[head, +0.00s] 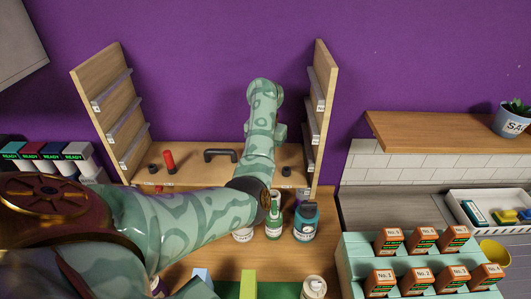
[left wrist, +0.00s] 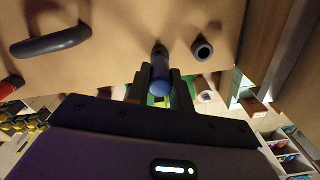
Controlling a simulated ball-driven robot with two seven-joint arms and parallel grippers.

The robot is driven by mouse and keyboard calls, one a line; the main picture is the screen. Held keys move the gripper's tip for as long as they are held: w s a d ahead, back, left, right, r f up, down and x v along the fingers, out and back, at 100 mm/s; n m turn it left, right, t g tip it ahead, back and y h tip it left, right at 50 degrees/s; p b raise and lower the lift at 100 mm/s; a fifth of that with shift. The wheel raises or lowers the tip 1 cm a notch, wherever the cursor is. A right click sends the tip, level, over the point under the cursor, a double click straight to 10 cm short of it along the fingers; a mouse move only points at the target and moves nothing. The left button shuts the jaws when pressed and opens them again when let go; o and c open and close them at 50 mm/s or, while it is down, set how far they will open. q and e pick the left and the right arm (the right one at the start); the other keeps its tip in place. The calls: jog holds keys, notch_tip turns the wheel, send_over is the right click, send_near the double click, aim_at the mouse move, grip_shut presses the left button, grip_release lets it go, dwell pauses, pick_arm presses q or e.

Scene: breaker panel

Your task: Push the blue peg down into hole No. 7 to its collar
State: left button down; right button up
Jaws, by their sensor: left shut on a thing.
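The blue peg (left wrist: 160,76) is between the two dark fingers of my left gripper (left wrist: 160,88) in the left wrist view. The gripper is shut on it. The peg's far end meets a dark round part at the wooden board (left wrist: 120,55); I cannot tell how deep it sits or whether its collar touches. No hole number is readable there. In the head view my left arm covers the peg and the gripper, and the board (head: 190,178) shows only around the arm. My right gripper is not in view.
A black handle (left wrist: 50,40) is left of the peg, and a black ring (left wrist: 203,49) is close on its right. A red peg (head: 169,161) stands farther left on the board. Shelved side walls flank the board. Bottles, including a teal one (head: 306,222), stand in front.

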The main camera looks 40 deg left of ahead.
pick_arm(q)
jog(key=shift+f, duration=0.4)
jog(key=c, duration=1.2)
grip_release()
jog(key=shift+o, duration=0.2)
notch_tip(320, 180, up, 16)
jog(key=p, duration=0.5)
jog(key=shift+r, duration=0.2)
